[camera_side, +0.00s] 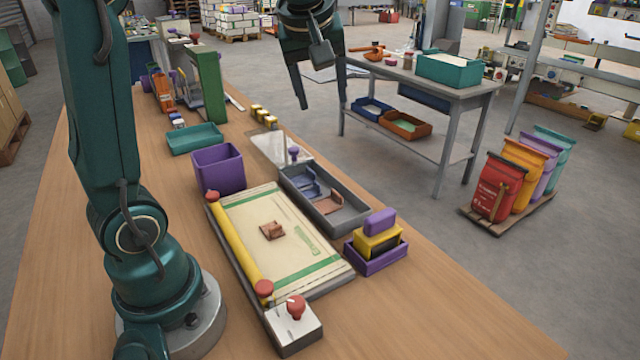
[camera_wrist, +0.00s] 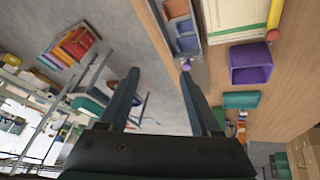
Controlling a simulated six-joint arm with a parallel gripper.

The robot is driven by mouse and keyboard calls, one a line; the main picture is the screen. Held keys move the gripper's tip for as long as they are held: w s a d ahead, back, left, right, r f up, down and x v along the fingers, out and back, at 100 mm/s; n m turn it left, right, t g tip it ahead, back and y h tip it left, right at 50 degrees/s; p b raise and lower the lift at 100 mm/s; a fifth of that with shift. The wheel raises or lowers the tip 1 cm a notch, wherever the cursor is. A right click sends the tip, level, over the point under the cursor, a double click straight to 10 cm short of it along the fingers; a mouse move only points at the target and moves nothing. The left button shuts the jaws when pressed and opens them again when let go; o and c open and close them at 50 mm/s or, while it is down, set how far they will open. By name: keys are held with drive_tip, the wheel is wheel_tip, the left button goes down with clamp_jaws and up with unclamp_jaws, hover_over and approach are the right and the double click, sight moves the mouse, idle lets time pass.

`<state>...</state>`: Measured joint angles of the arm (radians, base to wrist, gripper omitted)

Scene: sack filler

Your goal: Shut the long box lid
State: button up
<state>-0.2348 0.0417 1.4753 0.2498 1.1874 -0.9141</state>
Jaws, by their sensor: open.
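The long grey box (camera_side: 352,222) lies on the wooden bench, open on top, with blue pieces (camera_side: 308,184) and a brown piece (camera_side: 328,202) inside. Its pale flat lid (camera_side: 275,146) with a purple knob (camera_side: 294,153) extends beyond the far end, leaving the compartments uncovered. In the wrist view the box (camera_wrist: 203,22) is at the top, and the knob (camera_wrist: 186,65) shows beside a fingertip. My gripper (camera_side: 322,103) is open and empty, raised above and beyond the lid, apart from it. Its two fingers also show in the wrist view (camera_wrist: 158,75).
A bag-sealing board (camera_side: 240,215) with a yellow roller (camera_side: 235,245) lies left of the box. A purple bin (camera_side: 218,170) stands near the lid. A purple tray with yellow and purple blocks (camera_side: 376,262) is at the near right. A grey side table (camera_side: 470,90) stands beyond.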

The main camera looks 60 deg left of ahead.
sight(294, 148)
drive_tip(key=w+a+f+n+g+y, duration=0.1)
drive_tip(key=w+a+f+n+g, duration=0.35)
drive_tip(key=a, duration=0.55)
drive_tip(key=shift+n, duration=0.45)
drive_tip(key=x, duration=0.8)
drive_tip(key=s+x, duration=0.1)
drive_tip(key=x, duration=0.4)
drive_tip(key=shift+a+r, duration=0.1)
drive_tip(key=shift+a, duration=0.35)
drive_tip(key=shift+w+a+f, duration=0.1)
drive_tip(key=shift+a+f, duration=0.15)
drive_tip(key=shift+f, duration=0.35)
clamp_jaws()
drive_tip(key=shift+r, duration=0.1)
